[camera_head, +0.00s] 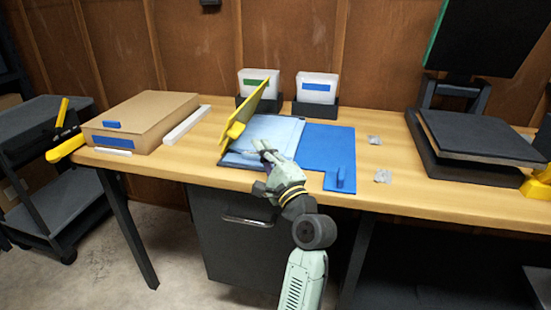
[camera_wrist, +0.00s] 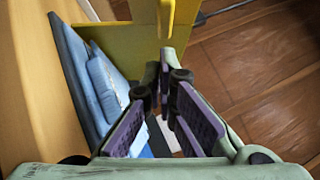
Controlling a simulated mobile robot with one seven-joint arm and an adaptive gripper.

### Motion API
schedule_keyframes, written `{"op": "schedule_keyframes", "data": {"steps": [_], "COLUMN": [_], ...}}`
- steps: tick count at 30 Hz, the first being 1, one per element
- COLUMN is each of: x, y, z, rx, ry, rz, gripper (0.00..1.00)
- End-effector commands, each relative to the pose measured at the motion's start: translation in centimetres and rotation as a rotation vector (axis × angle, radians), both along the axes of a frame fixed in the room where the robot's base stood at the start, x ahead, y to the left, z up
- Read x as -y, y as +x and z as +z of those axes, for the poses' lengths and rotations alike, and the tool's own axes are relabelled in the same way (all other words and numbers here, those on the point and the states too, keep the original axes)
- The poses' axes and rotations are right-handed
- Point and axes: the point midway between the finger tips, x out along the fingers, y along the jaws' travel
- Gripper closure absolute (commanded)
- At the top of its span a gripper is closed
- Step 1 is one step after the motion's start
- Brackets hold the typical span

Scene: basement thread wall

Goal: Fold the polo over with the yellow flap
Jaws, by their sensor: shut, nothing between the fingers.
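The yellow flap (camera_head: 246,108) stands raised and tilted at the left of the folding board, with its yellow handle (camera_head: 235,130) at the near lower edge. In the wrist view the flap (camera_wrist: 115,45) fills the upper middle, and its handle (camera_wrist: 166,15) lies just beyond my fingertips. The light blue polo (camera_head: 275,130) lies on the board, and part of it shows in the wrist view (camera_wrist: 105,85). My gripper (camera_head: 264,154) is shut and empty over the board's near edge, right of the yellow handle and apart from it. It partly hides the polo.
A cardboard box (camera_head: 140,120) stands left. Two bins (camera_head: 260,85) (camera_head: 317,88) stand behind. A dark platform (camera_head: 480,138) is at the right. Small clear packets (camera_head: 382,176) lie on the table (camera_head: 410,190).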

Motion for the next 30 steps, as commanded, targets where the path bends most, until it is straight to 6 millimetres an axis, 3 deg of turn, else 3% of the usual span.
{"op": "schedule_keyframes", "data": {"steps": [7,30], "x": [-2.0,-2.4], "y": [0.6,1.5], "z": [1.0,1.9], "rx": [0.0,-0.019], "ry": [-0.001,-0.059], "rz": [0.0,-0.001], "gripper": [1.0,1.0]}}
